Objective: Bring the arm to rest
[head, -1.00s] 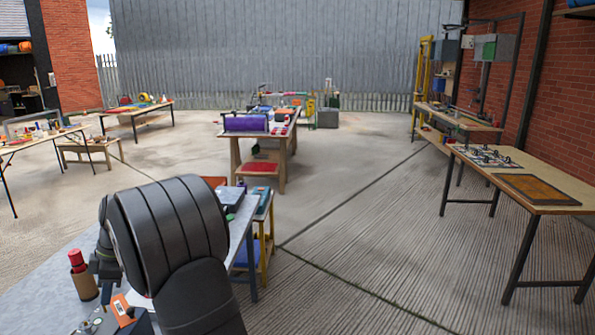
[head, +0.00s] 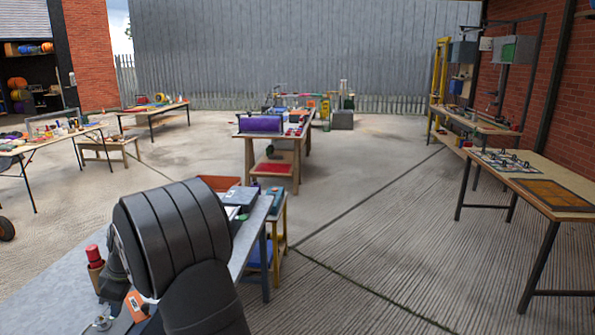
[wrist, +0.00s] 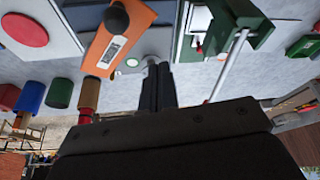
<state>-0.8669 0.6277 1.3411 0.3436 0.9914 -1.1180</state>
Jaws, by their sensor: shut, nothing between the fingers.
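My gripper (wrist: 158,84) shows in the wrist view, its two dark fingers together with nothing between them. It is over a grey workbench, apart from the items there as far as I can tell. In the head view my dark arm covers part of the grey bench (head: 60,270) and hides the gripper's fingertips. An orange block with a label and a black knob (wrist: 118,38) is left of the fingers in the wrist view. A green bracket with a metal rod (wrist: 240,35) is to their right.
A red-topped cylinder (head: 95,256) stands on the bench left of my arm. Red, blue and green cylinders (wrist: 30,96) show in the wrist view. Open concrete floor (head: 370,230) lies between.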

